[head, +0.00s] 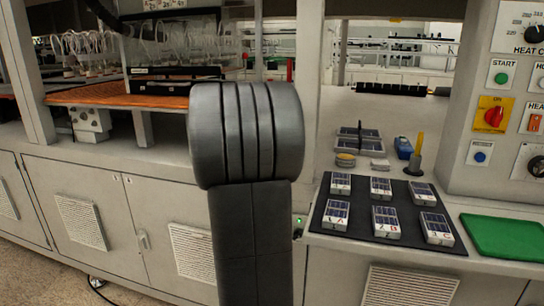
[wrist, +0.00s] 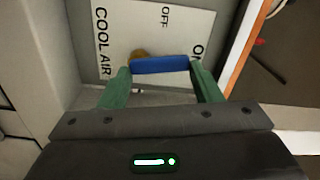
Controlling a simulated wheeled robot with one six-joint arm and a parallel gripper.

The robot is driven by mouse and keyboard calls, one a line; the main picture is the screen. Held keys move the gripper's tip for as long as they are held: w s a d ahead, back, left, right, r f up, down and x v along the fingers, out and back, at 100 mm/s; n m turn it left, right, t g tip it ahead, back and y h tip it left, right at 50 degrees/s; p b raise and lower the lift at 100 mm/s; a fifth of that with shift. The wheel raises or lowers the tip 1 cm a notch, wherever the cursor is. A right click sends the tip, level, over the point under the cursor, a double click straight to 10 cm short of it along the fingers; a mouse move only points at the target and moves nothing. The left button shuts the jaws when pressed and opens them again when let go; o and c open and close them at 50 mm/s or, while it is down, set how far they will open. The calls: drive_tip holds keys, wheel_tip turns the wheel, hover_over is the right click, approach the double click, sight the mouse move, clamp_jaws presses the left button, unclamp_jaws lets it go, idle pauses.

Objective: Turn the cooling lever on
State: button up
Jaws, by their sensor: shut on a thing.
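The cooling lever (wrist: 160,64) has a blue handle and shows in the wrist view at top centre. A brass-coloured pivot (wrist: 139,54) shows behind its left part. The handle lies across the picture, its right end on the side of the ON mark. The white label plate (wrist: 125,40) behind it reads COOL AIR, OFF and ON; the ON mark is partly cut off. My gripper (wrist: 162,73) has green fingers at both ends of the blue handle and is shut on it. In the head view my arm hides the gripper, and the lever is not seen.
In the head view a black mat (head: 325,237) with several labelled boxes lies on the right bench, beside a green tray (head: 505,237). A control panel (head: 518,60) with buttons and knobs stands at the far right. An orange edge (wrist: 246,55) runs right of the plate.

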drive_tip(key=shift+d+m+b, duration=0.25)
drive_tip(key=shift+m+b, duration=0.45)
drive_tip(key=shift+m, duration=0.4)
drive_tip(key=o, duration=1)
drive_tip(key=shift+s, duration=0.1)
drive_tip(key=v, duration=1.3)
drive_tip(key=shift+s+p, duration=0.3)
drive_tip(key=shift+s, duration=0.05)
drive_tip(key=shift+a, duration=0.1)
